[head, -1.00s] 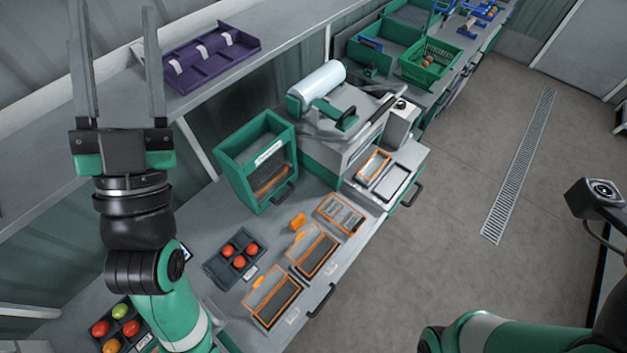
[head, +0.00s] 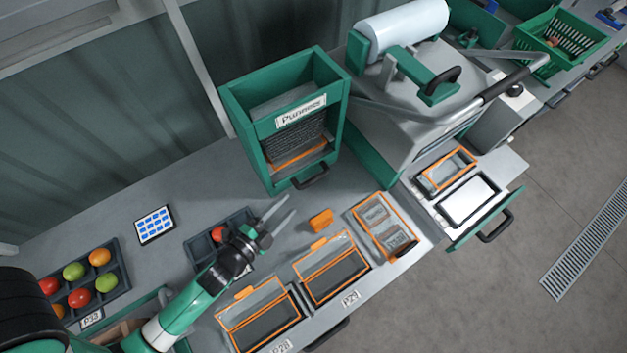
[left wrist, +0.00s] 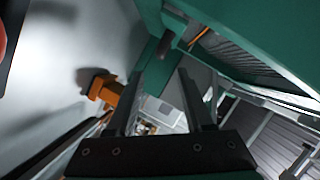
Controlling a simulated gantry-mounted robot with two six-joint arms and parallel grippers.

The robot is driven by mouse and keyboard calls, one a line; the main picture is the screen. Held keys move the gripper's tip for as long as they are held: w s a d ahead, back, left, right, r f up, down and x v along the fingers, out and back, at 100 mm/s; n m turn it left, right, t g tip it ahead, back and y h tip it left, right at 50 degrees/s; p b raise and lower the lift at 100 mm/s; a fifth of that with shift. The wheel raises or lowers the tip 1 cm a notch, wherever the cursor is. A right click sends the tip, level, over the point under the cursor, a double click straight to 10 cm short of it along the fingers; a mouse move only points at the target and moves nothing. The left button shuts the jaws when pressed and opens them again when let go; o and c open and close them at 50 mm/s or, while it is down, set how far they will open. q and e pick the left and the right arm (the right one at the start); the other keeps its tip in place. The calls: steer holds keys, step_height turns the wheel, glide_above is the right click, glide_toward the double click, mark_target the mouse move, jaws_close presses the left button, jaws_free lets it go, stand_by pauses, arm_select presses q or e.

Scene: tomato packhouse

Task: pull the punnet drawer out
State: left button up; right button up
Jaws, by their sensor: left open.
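The green punnet dispenser (head: 265,150), labelled "Punnets", stands upright at the back of the bench. Its drawer at the bottom has a black handle (head: 311,177) on the front, and an orange-rimmed punnet (head: 300,155) shows just above it. My left gripper (head: 288,205) is open and empty, low over the bench, a little in front and left of the handle and apart from it. In the left wrist view the open fingers (left wrist: 160,75) point past the dispenser's green side (left wrist: 240,45). A dark piece, probably the handle (left wrist: 168,46), lies beyond the fingertips. My right gripper is out of view.
An orange block (head: 321,220) lies right of my left fingertips. Orange-framed punnets (head: 330,268) line the front edge. A dark tray with tomatoes (head: 201,246) sits partly behind my left gripper. The sealing machine (head: 400,120) stands close on the dispenser's right.

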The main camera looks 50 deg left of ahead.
mark_target(305, 187)
arm_select(q)
steer(key=x, duration=1.1)
steer(key=shift+w+a, duration=0.1)
steer(key=shift+w, duration=0.15)
jaws_close()
stand_by(0.8)
